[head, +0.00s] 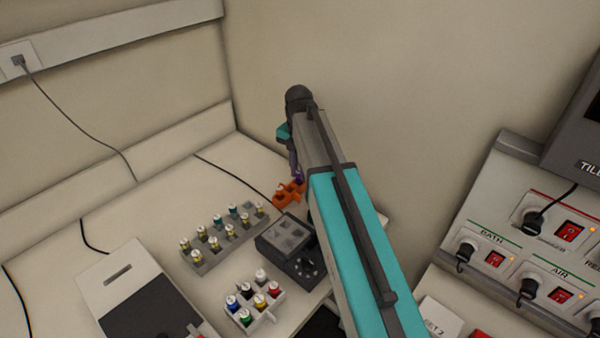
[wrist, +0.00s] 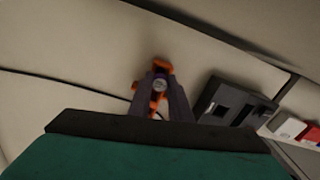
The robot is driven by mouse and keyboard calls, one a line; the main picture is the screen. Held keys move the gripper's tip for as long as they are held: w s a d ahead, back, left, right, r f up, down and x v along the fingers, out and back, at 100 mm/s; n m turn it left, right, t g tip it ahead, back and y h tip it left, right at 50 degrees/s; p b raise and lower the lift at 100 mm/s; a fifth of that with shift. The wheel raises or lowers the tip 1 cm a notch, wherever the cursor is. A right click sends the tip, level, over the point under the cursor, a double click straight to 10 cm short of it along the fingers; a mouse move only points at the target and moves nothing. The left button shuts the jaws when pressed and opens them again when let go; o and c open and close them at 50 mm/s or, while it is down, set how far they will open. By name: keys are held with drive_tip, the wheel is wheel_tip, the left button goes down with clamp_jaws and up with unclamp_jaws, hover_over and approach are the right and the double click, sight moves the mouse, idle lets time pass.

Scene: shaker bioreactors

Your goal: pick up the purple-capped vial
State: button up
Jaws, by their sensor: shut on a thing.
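My gripper (wrist: 161,100) points down in the wrist view, its two dark purplish fingers shut on a small vial. The round pale-purple top of the vial (wrist: 160,84) shows between the fingers; its body is mostly hidden. In the head view my gripper (head: 297,172) is partly hidden behind my arm, and the vial cannot be made out. An orange holder (head: 288,193) is just below the fingers; it also shows around the vial in the wrist view (wrist: 162,64). I cannot tell whether the vial is seated in it or held above it.
A dark grey block with square wells (head: 285,236) is close by. A long grey rack (head: 225,244) holds several vials, and a small white rack (head: 262,318) holds colour-capped vials. A grey-white device (head: 115,280) is front left. Walls close the corner behind; switch panels (head: 545,262) stand right.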

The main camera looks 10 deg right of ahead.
sight(299, 171)
drive_tip(key=shift+r, duration=0.65)
wheel_tip(299, 171, up, 5)
drive_tip(key=shift+w+f+b, duration=0.1)
drive_tip(key=shift+f+b, duration=0.1)
drive_tip(key=shift+b, duration=0.8)
drive_tip(key=w+a+b, duration=0.2)
drive_tip(key=w+a, duration=0.2)
drive_tip(key=a, duration=0.3)
drive_tip(key=w+a+b, duration=0.3)
drive_tip(key=w+a, duration=0.2)
drive_tip(key=a, duration=0.3)
drive_tip(key=shift+a+r, duration=0.2)
drive_tip(key=shift+r+p, duration=0.35)
drive_tip(key=shift+p, duration=0.25)
